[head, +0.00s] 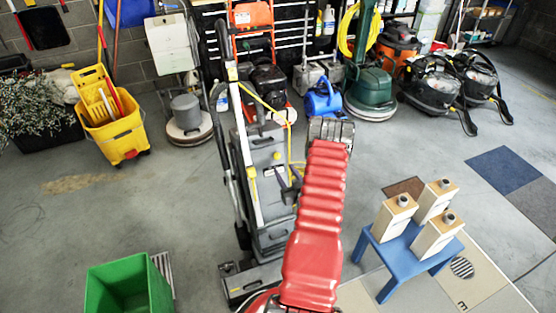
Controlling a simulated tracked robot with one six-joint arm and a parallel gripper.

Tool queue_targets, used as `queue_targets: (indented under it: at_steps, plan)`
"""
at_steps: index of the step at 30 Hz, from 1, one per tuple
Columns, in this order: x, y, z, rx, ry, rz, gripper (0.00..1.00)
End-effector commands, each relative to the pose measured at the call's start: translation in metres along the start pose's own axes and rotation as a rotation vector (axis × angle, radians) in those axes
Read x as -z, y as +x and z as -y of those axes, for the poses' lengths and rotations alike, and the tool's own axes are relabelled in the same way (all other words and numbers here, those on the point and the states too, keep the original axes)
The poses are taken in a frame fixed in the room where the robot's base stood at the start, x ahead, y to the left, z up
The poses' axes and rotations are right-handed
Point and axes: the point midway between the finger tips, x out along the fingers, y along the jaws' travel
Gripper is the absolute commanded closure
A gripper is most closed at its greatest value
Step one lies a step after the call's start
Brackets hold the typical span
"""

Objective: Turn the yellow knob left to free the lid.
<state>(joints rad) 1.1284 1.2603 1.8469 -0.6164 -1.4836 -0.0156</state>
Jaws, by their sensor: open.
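Three cream boxes with wood-coloured tops, a left one (392,217), a back one (434,200) and a front one (433,240), stand upright on a small blue table (386,258) at the right. Each has a round grey knob-like piece on top. I cannot make out a yellow knob on any of them, nor tell which part is a lid. My red ribbed arm rises through the middle, left of the table and apart from it. I cannot make out any gripper fingers at its dark far end.
An upright floor machine (268,190) stands close to my arm on its left. A green bin (128,288) is at the front left, a yellow mop bucket (112,130) at the left. Cleaning machines, including a green one (372,92), line the back. Open floor lies right of the table.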

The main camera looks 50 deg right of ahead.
Motion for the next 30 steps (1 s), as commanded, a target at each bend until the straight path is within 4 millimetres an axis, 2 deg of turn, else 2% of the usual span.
queue_targets:
  at_steps: [1, 6, 17, 23, 30]
  plan:
    - [-0.011, -0.009, -0.004, -0.009, 0.013, -0.012, 0.56]
    - [-0.024, -0.025, -0.011, -0.022, 0.033, -0.053, 0.56]
    - [-0.026, -0.027, -0.012, -0.024, 0.036, -0.059, 0.56]
    - [-0.025, -0.02, -0.012, -0.023, 0.035, -0.06, 0.56]
    - [-0.023, 0.008, -0.012, -0.022, 0.034, -0.061, 0.56]
